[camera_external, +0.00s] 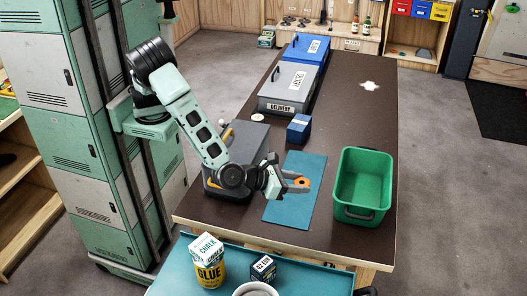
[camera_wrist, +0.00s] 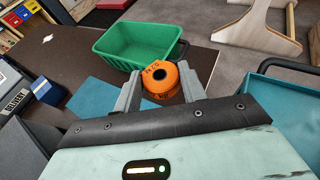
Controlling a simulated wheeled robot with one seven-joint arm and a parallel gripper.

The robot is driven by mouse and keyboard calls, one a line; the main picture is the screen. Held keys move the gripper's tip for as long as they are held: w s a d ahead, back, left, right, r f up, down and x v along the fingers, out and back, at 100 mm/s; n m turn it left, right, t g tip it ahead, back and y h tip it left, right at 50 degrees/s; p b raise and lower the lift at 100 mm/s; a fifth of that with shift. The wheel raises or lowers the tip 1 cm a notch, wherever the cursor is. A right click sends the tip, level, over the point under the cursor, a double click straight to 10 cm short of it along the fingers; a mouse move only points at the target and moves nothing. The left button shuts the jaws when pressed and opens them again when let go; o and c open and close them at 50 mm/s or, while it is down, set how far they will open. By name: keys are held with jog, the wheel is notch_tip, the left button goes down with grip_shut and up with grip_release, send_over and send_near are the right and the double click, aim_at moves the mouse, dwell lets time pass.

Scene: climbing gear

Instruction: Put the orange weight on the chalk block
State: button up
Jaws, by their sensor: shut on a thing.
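The orange weight (camera_external: 304,182) is a ring-shaped piece with a dark centre hole. It sits between the fingers of my gripper (camera_external: 297,182), which is shut on it, over the blue mat (camera_external: 282,211). In the wrist view the orange weight (camera_wrist: 153,68) shows between both grey fingers, its hole facing the camera. The chalk block (camera_external: 206,249) is a white and green box marked CHALK. It rests on top of a yellow GLUE can (camera_external: 210,273) on the teal surface at the bottom, well apart from my gripper. The wrist view does not show the chalk block.
A green bin (camera_external: 364,159) stands right of the mat. A grey toolbox (camera_external: 231,187) and a small blue box (camera_external: 299,128) are beside the mat. A dark blue box (camera_external: 263,268) and a pale round bowl (camera_external: 256,289) stand near the can.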

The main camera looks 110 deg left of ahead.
jog(key=s+d+r+m+t+h+p, duration=0.1)
jog(key=s+d+r+m+h, duration=0.1)
jog(key=s+d, duration=0.45)
jog(key=s+d+r+m+h+p, duration=0.1)
jog(key=s+d+r, duration=0.2)
jog(key=d, duration=0.6)
notch_tip(320, 180, up, 2)
jog(key=m+h+p, duration=0.2)
jog(key=h, duration=0.1)
send_over(200, 244)
jog(key=shift+t, duration=0.3)
notch_tip(200, 244, down, 9)
jog(key=shift+f+p, duration=0.1)
jog(key=shift+p, duration=0.6)
jog(key=shift+f, duration=0.15)
jog(key=o, duration=1.1)
